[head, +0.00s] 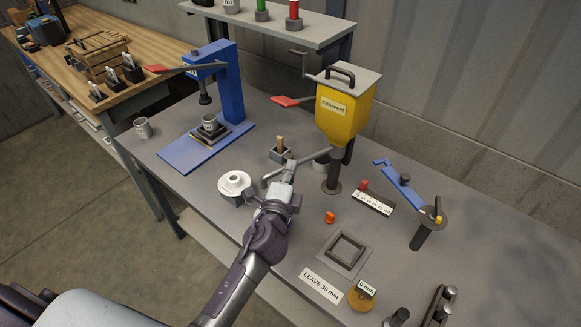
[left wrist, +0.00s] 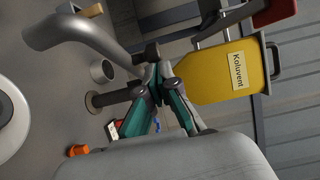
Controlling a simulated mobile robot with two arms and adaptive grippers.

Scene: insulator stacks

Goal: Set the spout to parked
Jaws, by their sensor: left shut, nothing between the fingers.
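My left gripper (head: 287,168) is shut and empty, close to the spout in the head view. In the left wrist view the spout (left wrist: 75,32) curves across the upper left, and the gripper (left wrist: 152,62) points toward the spout and post. I cannot tell whether they touch. My right gripper is out of view.
A white insulator (head: 234,184) sits below the spout's outer end. A blue press (head: 229,85) stands at the left, and a blue arm fixture (head: 403,188) at the right. A square frame (head: 344,251) and an orange knob (head: 329,217) lie nearer the front.

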